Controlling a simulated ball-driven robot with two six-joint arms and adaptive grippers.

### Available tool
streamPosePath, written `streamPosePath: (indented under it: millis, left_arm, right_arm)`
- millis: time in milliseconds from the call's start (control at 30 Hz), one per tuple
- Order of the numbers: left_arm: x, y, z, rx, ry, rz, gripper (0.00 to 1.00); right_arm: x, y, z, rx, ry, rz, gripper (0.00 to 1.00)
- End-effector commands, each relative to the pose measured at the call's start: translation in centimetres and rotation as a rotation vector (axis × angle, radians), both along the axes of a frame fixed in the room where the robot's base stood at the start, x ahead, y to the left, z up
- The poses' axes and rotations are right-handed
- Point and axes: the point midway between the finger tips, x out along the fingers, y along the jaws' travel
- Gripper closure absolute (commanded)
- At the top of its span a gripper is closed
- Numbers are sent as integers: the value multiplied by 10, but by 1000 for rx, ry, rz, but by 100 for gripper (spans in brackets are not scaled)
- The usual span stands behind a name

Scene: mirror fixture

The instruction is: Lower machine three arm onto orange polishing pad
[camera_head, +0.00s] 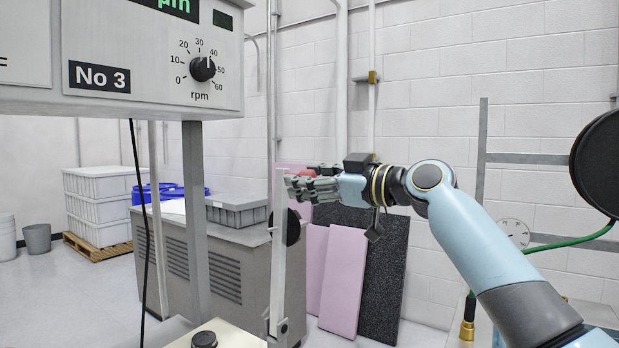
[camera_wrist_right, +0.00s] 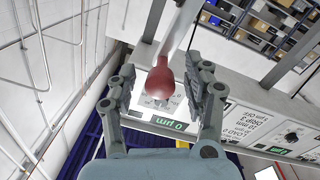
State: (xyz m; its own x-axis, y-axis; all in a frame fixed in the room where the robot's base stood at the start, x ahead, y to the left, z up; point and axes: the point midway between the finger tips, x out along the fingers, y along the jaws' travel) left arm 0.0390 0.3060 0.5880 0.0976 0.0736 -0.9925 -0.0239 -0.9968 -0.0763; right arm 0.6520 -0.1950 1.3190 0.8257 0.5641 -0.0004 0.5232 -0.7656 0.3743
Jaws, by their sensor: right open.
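The machine three panel (camera_head: 150,60), marked No 3 with an rpm dial, hangs at the upper left in the head view. A pale upright bar (camera_head: 277,262), seemingly its arm, stands below and right, with a black disc (camera_head: 291,227) beside it. My right gripper (camera_head: 293,188) is at the bar's upper end. In the right wrist view, a red knob (camera_wrist_right: 165,83) on a grey bar (camera_wrist_right: 180,28) lies between the open fingers of that gripper (camera_wrist_right: 166,66); I cannot tell whether they touch it. The orange pad is not visible. My left gripper is out of view.
A grey cabinet (camera_head: 215,262) with a grey bin (camera_head: 237,210) stands behind the bar. Pink (camera_head: 343,280) and black speckled (camera_head: 385,275) slabs lean on the wall. White crates (camera_head: 97,207) sit on a pallet. A black cable (camera_head: 140,230) hangs at the left.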

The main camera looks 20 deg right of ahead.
Motion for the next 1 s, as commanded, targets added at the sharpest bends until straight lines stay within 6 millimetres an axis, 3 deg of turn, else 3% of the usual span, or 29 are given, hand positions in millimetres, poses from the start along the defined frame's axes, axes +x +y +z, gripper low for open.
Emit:
streamPosePath:
  millis: [33, 433, 800, 1000]
  left_arm:
    - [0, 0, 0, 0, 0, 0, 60]
    - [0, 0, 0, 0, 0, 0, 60]
    - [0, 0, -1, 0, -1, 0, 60]
    - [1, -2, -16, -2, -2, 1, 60]
  right_arm:
    - [0, 0, 0, 0, 0, 0, 49]
    - [0, 0, 0, 0, 0, 0, 100]
    - [0, -1, 0, -2, -3, -1, 100]
    - [0, 0, -3, -33, -28, 1, 100]
